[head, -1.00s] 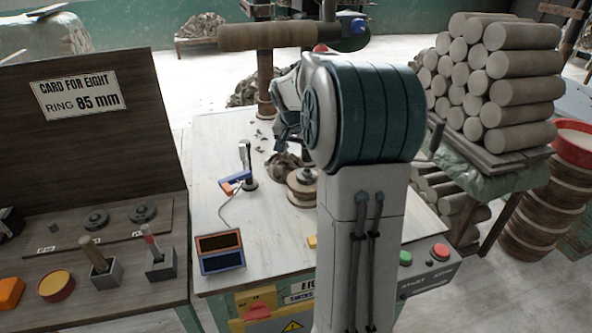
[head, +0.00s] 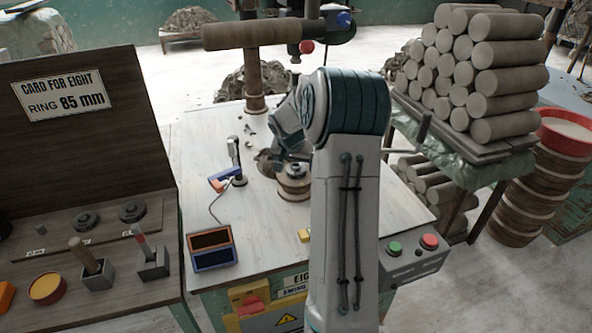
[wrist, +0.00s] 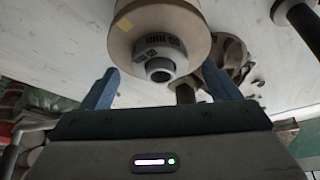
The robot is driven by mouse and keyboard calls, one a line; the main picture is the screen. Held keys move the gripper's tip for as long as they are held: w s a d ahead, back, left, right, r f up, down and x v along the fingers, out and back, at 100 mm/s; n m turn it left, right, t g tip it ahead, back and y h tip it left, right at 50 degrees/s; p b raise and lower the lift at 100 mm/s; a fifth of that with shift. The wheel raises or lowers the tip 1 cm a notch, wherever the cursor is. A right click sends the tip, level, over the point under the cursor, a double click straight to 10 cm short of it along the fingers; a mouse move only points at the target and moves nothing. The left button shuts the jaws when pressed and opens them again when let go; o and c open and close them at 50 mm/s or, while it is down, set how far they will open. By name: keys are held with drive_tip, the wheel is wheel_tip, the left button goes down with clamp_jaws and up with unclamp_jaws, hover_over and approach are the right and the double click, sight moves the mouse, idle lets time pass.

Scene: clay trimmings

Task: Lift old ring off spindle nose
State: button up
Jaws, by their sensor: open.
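The spindle (head: 293,188) is a squat tan cylinder on the pale bench top. In the wrist view the tan body (wrist: 165,22) fills the top middle. A grey ring with dark markings (wrist: 152,45) sits around its nose (wrist: 159,70), whose round dark end faces the camera. My gripper (wrist: 160,68) is open, with one blue finger on each side of the nose and ring in this picture; I see no contact. In the head view my gripper (head: 288,157) is close to the spindle top, partly hidden by my arm.
A wooden T-shaped post (head: 255,70) stands behind. A small upright tool (head: 236,160) and a display box (head: 212,248) are left of the spindle. A board left holds spare rings (head: 132,212) under the "RING 85 mm" card (head: 62,92). Stacked clay logs (head: 480,75) stand right.

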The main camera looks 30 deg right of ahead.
drive_tip(key=shift+x, duration=0.85)
drive_tip(key=shift+r, duration=0.1)
drive_tip(key=shift+c, duration=0.2)
drive_tip(key=c, duration=1.3)
drive_tip(key=shift+r, duration=0.1)
